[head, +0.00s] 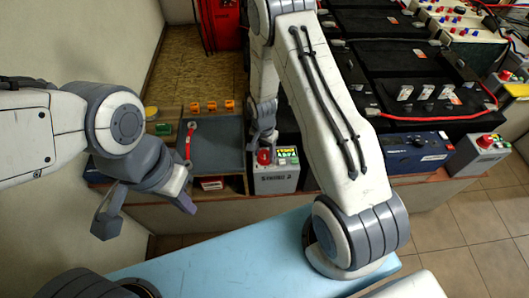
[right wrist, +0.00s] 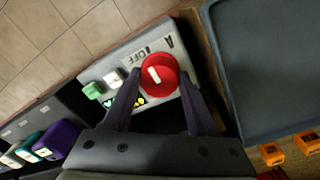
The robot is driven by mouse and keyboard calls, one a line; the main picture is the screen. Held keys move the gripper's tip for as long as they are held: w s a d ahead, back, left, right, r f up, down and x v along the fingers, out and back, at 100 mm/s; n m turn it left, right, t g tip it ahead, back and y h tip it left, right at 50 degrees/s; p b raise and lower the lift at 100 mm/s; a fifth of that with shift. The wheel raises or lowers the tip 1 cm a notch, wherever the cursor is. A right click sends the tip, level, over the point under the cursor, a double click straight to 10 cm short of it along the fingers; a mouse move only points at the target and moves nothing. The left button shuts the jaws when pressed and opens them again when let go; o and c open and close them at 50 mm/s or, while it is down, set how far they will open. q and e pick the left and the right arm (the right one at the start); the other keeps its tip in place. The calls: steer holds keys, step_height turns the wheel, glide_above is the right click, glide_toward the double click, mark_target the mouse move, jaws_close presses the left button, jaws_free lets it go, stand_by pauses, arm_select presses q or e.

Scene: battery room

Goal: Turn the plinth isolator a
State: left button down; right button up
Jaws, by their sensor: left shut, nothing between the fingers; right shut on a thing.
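The plinth isolator a (head: 277,181) is a light grey box with a red round knob, standing at the front of the bench in the head view. In the right wrist view the box (right wrist: 122,52) carries a letter A and an OFF mark. Its red knob (right wrist: 160,84) has a white bar, which points roughly toward the markings. My right gripper (head: 264,141) reaches down from above and is shut on the knob, with one finger on each side in the right wrist view (right wrist: 161,88). My left gripper (head: 146,208) is shut and empty, out in front of the bench at the left.
Another grey box with a red knob (head: 485,152) stands at the far right, beside a blue unit (head: 415,152). A dark grey tray (head: 218,133) lies left of the isolator, with orange clips (head: 211,106) behind it. Black batteries (head: 395,62) fill the back right.

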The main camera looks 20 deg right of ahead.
steer(key=n, duration=0.4)
steer(key=shift+n, duration=0.3)
steer(key=n+p, duration=0.1)
steer(key=n, duration=0.3)
steer(key=shift+r+n, duration=0.1)
steer(key=shift+n, duration=0.2)
steer(key=n+p, duration=0.1)
steer(key=n, duration=0.3)
steer(key=shift+t+p, duration=0.3)
steer(key=shift+p, duration=0.1)
steer(key=shift+n+p, duration=1.05)
steer(key=shift+n, duration=1.35)
steer(key=o, duration=1.4)
steer(key=shift+c, duration=0.2)
